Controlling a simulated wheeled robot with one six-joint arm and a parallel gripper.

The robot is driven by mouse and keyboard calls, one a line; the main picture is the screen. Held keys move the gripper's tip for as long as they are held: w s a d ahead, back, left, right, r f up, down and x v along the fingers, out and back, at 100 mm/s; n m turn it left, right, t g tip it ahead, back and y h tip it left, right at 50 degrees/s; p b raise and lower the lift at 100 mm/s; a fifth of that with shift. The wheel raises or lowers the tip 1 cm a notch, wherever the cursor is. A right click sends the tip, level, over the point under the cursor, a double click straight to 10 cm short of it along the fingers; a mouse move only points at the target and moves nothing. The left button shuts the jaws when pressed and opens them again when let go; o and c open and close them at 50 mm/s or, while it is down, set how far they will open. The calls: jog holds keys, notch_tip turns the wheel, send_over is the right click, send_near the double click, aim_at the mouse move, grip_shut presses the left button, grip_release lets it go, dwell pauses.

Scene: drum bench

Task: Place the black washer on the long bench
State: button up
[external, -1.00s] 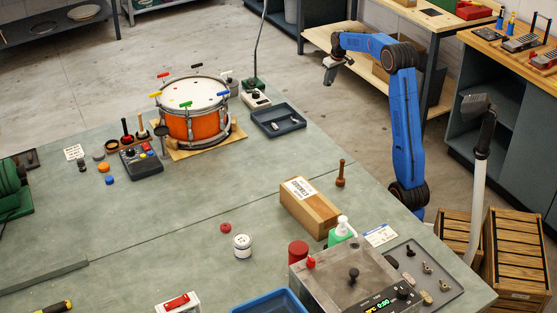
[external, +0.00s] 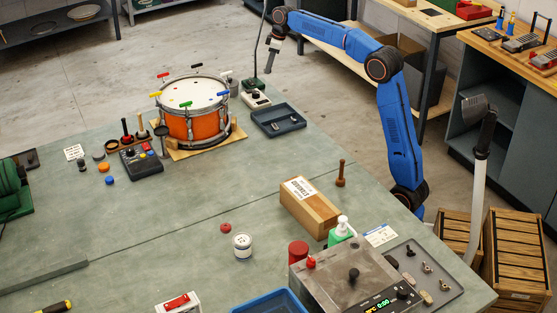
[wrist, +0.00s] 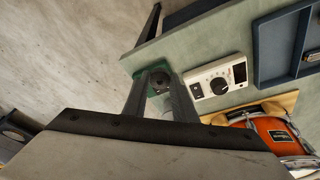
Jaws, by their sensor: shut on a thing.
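My gripper (external: 270,62) is in the air beyond the far edge of the long green-topped bench (external: 150,215), near the gooseneck lamp. In the wrist view my gripper (wrist: 162,82) has its two dark fingers close together, with a small dark thing (wrist: 158,78) between their tips. It looks like the black washer, but its outline blends with the green lamp base behind it. The bench top (wrist: 225,48) lies beyond the fingers in the wrist view.
A white meter box (external: 256,99), a dark blue tray (external: 279,121) and an orange drum (external: 190,126) stand near the bench's far edge. The lamp's thin stem (external: 258,50) rises beside my gripper. The bench's middle is mostly clear.

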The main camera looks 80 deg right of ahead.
jog(key=shift+n, duration=0.8)
jog(key=w+a, duration=0.1)
jog(key=a, duration=0.3)
jog(key=a+r, duration=0.1)
jog(key=a, duration=0.4)
jog(key=w+a+r, duration=0.1)
jog(key=a, duration=0.3)
jog(key=shift+w+a+r, duration=0.2)
jog(key=shift+w+a, duration=0.05)
jog(key=shift+w, duration=0.1)
jog(key=s+a+r+n, duration=0.1)
jog(key=s+a+n, duration=0.1)
jog(key=a, duration=1.2)
jog(key=s+a+r+n+y, duration=0.1)
jog(key=s+a, duration=0.1)
jog(key=a, duration=1.2)
jog(key=s+a+r+n, duration=0.2)
jog(key=a, duration=1.2)
jog(key=n+g+y, duration=0.2)
jog(key=n+g, duration=0.1)
jog(key=n, duration=0.5)
send_over(270, 261)
jog(key=d, duration=0.1)
notch_tip(270, 261, down, 4)
jog(key=f, duration=0.1)
notch_tip(270, 261, down, 9)
jog(key=shift+f, duration=0.1)
jog(key=shift+f, duration=0.15)
jog(key=o, duration=1)
